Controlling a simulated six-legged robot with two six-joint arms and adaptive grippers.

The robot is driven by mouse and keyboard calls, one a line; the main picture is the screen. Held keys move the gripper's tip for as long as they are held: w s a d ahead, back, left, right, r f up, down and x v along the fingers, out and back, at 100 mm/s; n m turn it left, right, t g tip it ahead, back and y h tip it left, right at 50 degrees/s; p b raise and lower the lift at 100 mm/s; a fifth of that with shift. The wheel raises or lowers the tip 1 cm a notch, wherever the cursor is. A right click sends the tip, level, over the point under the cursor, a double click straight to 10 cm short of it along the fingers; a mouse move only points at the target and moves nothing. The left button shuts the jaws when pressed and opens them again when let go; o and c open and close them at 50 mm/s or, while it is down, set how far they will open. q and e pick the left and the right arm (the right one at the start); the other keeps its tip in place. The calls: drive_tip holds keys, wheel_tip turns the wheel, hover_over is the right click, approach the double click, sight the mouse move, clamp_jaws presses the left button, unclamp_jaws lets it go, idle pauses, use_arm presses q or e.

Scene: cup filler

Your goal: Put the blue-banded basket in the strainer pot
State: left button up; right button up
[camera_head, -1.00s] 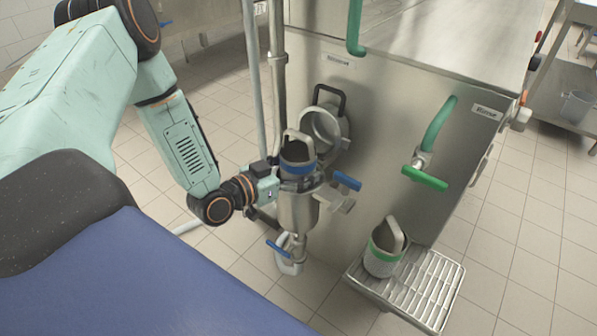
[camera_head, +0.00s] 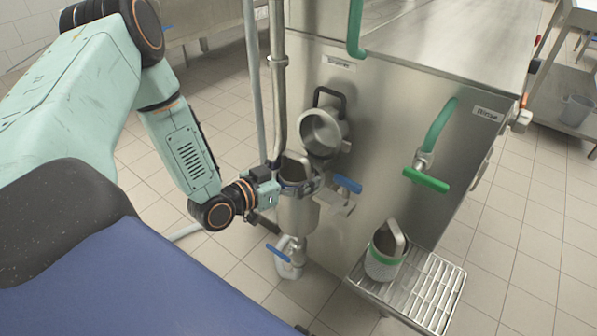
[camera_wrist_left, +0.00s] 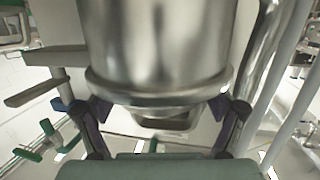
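The strainer pot (camera_head: 298,215) is a metal cylinder on the machine's front. The basket (camera_head: 295,168) sits down inside it, with its upper wall and handle above the rim and its blue band hidden. My left gripper (camera_head: 298,188) is at the pot's rim, fingers either side. In the left wrist view, which looks upside down, the spread fingers (camera_wrist_left: 165,112) flank the rim of the pot (camera_wrist_left: 155,50), apart from each other. Finger contact is unclear. My right gripper is not in view.
A round lid (camera_head: 322,132) with a black handle stands open behind the pot. A blue valve handle (camera_head: 347,184) is close on the right. A green-banded basket (camera_head: 384,262) stands on a rack (camera_head: 430,290). A vertical pipe (camera_head: 279,90) rises behind the gripper.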

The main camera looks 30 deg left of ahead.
use_arm(q)
drive_tip(key=shift+o, duration=0.4)
drive_tip(key=shift+s+f, duration=0.25)
drive_tip(key=shift+f, duration=0.05)
drive_tip(key=shift+r+p, duration=0.35)
drive_tip(key=r+p+v, duration=0.1)
drive_tip(key=p+v, duration=0.5)
drive_tip(key=v, duration=0.6)
drive_tip(key=shift+w+p, duration=0.15)
drive_tip(key=shift+p, duration=0.25)
